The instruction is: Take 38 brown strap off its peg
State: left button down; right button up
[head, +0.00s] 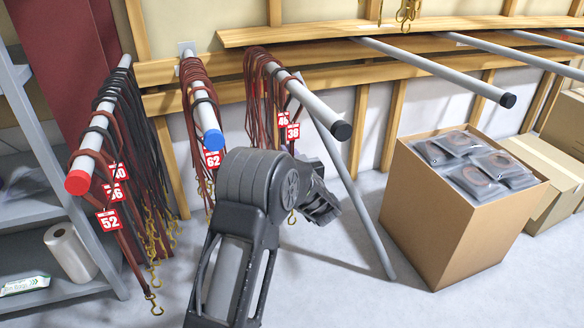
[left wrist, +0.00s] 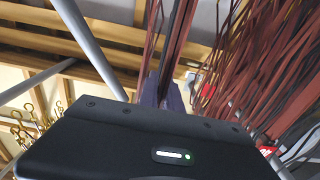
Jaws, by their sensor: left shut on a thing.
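The black-capped peg (head: 318,108) holds a bunch of brown straps (head: 258,85). A red tag reading 38 (head: 293,132) hangs near the peg's front end, with another red tag just behind it. My left gripper (head: 318,203) is below that peg, shut on a brown strap. In the left wrist view, this brown strap (left wrist: 181,35) runs up from between the fingers (left wrist: 160,92). The strap's loop on the peg is partly hidden, and my left arm covers part of the hanging bunch. My right gripper is not in view.
A blue-capped peg (head: 202,105) with tag 62 and a red-capped peg (head: 100,130) with several tagged straps stand to the left. An empty peg (head: 440,70) is to the right. An open cardboard box (head: 440,215) with bagged straps stands on the floor at right.

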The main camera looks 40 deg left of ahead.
pick_arm(q)
jog(key=shift+r, duration=0.1)
jog(key=s+d+r+p, duration=0.1)
jog(key=d, duration=0.1)
jog(key=s+d+r+p, duration=0.1)
jog(key=s+d+p, duration=0.1)
jog(key=d, duration=0.1)
jog(key=s+d+r+p, duration=0.1)
jog(key=s+d, duration=0.1)
jog(key=shift+d+r, duration=0.25)
jog(key=v, duration=2.3)
jog(key=shift+p, duration=0.4)
